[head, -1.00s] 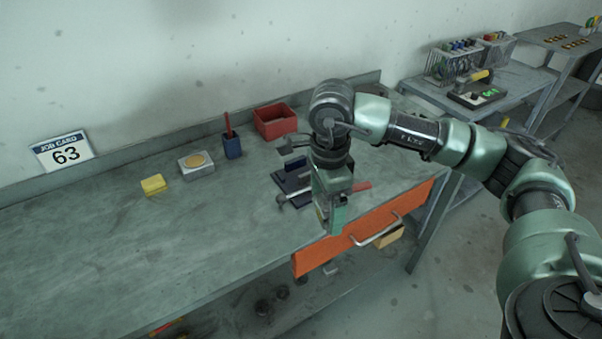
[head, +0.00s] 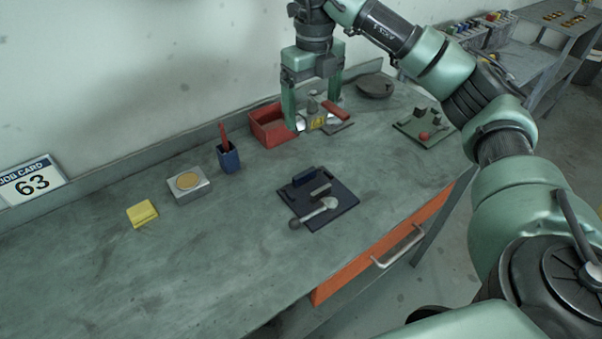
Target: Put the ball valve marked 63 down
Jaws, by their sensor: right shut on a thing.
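My right gripper (head: 313,112) is at the back of the bench, fingers pointing down, shut on a grey metal valve (head: 309,123). My left gripper is not in view.
A dark tray (head: 343,208) with a wrench-like tool lies mid-bench. A grey-green mat (head: 408,128) with a red knob and small parts lies right. A dark disc (head: 375,87) is behind.

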